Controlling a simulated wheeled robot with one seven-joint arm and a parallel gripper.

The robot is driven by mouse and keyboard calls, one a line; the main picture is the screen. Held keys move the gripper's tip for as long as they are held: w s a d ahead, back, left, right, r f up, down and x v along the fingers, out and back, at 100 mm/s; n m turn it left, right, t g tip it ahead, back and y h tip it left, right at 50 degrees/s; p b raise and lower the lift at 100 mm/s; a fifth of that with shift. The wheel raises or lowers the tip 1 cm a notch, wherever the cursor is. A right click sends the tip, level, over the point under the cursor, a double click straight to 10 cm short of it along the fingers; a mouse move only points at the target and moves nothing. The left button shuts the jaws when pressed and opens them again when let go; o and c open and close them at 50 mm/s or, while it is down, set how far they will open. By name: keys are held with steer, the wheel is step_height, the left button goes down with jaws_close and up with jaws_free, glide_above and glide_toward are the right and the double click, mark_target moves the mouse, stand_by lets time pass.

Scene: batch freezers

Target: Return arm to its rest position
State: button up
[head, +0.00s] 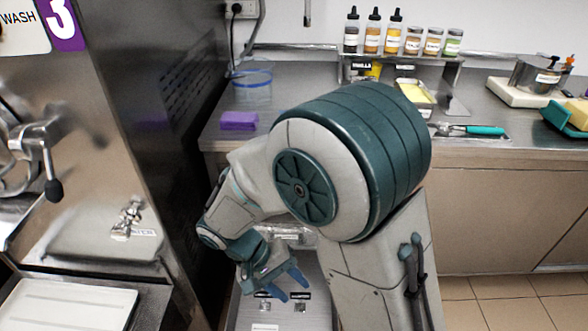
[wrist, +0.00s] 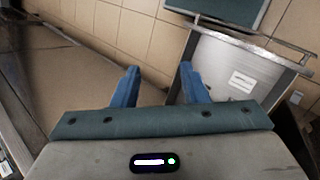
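My arm is folded in front of me in the head view, with its large teal and grey joint in the middle of the picture. My gripper (head: 284,282) hangs low, left of the arm's column, over a metal surface with small labelled fittings. In the wrist view its two blue fingers (wrist: 158,88) stand apart with nothing between them. Beyond the fingers are floor and tiled wall. No object is held.
A steel batch freezer (head: 110,130) with a lever stands close on the left, a white tray (head: 70,305) below it. The counter behind carries a purple block (head: 239,120), a clear container (head: 253,80), a bottle rack (head: 400,58) and a teal-handled tool (head: 470,130). Floor (head: 490,300) at right is clear.

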steer(key=s+d+r+m+t+y+p, duration=0.1)
steer(key=d+r+t+y+p, duration=0.1)
steer(key=d+r, duration=0.6)
steer(key=s+d+r+m+t+y+p, duration=0.1)
steer(key=d+r+y+p, duration=0.4)
steer(key=r, duration=1)
steer(key=d+m+t+p, duration=0.1)
steer(key=d+p, duration=0.1)
steer(key=d, duration=0.1)
steer(key=shift+s+m, duration=0.15)
steer(key=shift+m, duration=0.15)
